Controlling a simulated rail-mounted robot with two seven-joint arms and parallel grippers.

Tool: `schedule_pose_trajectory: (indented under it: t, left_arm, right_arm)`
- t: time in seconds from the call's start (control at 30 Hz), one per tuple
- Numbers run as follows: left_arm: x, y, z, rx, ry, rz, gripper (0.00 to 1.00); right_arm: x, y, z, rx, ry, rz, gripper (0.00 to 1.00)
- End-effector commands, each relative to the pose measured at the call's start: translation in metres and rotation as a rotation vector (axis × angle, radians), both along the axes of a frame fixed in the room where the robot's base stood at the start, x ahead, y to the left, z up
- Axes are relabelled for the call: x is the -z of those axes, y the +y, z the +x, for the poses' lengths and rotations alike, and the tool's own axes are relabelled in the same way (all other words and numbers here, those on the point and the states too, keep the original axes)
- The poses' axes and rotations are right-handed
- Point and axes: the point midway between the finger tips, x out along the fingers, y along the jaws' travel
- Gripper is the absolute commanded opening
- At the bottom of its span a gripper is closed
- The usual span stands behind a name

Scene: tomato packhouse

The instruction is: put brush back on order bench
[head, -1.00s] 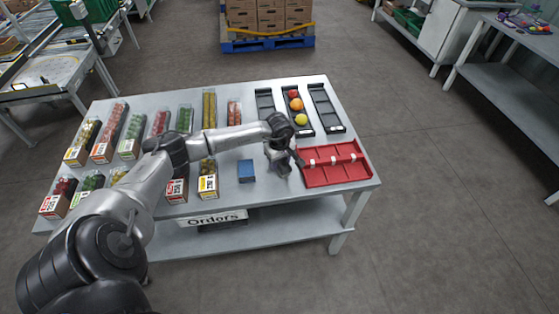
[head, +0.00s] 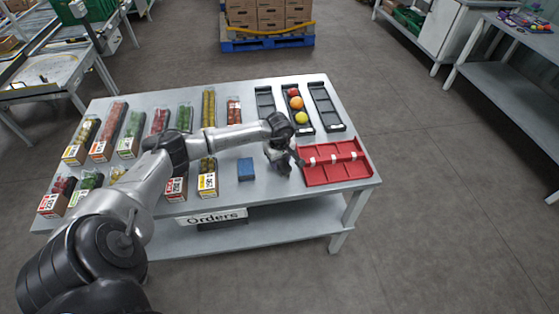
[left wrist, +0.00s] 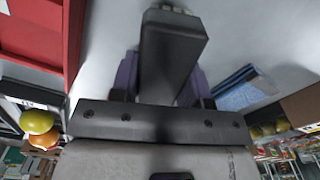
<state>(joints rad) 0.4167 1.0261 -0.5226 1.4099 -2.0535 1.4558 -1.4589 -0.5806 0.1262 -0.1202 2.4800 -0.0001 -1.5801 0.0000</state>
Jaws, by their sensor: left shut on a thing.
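The order bench (head: 220,171) is the grey table with an "Orders" sign (head: 211,216) on its front. My left gripper (head: 281,163) is over the bench's right part, just left of the red divided tray (head: 335,175). In the left wrist view my left gripper (left wrist: 170,50) is shut on the brush (left wrist: 194,90), of which only purple parts show on both sides of the dark finger. The rest of the brush is hidden. The brush is low, close to the bench top; I cannot tell whether it touches. My right gripper is not in view.
Black trays (head: 327,108) stand behind, one holding round fruit (head: 296,104). Several produce packs (head: 131,133) fill the bench's left side. Bare bench top shows around the blue block.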

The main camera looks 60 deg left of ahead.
Motion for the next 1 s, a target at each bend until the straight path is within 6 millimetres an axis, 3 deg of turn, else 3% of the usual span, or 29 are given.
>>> schedule_pose_trajectory:
  t: [0.03, 0.07, 0.37, 0.53, 0.7, 1.0]
  left_arm:
    - [0.0015, 0.0003, 0.0002, 0.0, -0.001, 0.0, 0.23]
    - [0.0011, 0.0003, 0.0002, 0.0, -0.001, 0.0, 0.43]
    - [0.0007, 0.0001, 0.0, 0.0, 0.0, 0.0, 0.72]
    - [0.001, 0.0001, -0.0001, 0.0, 0.0, 0.0, 0.71]
    - [0.001, 0.0, -0.0001, 0.0, 0.0, 0.0, 0.55]
    - [0.0008, 0.0, 0.0, 0.0, 0.0, 0.0, 0.55]
  right_arm:
    - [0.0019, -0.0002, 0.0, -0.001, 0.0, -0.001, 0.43]
    - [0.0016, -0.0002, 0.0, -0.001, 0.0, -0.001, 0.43]
    - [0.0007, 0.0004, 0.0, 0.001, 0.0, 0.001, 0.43]
    - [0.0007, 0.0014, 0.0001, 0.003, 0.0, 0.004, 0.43]
    - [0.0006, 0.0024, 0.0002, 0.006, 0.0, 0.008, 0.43]
    - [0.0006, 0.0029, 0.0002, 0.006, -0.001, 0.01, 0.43]
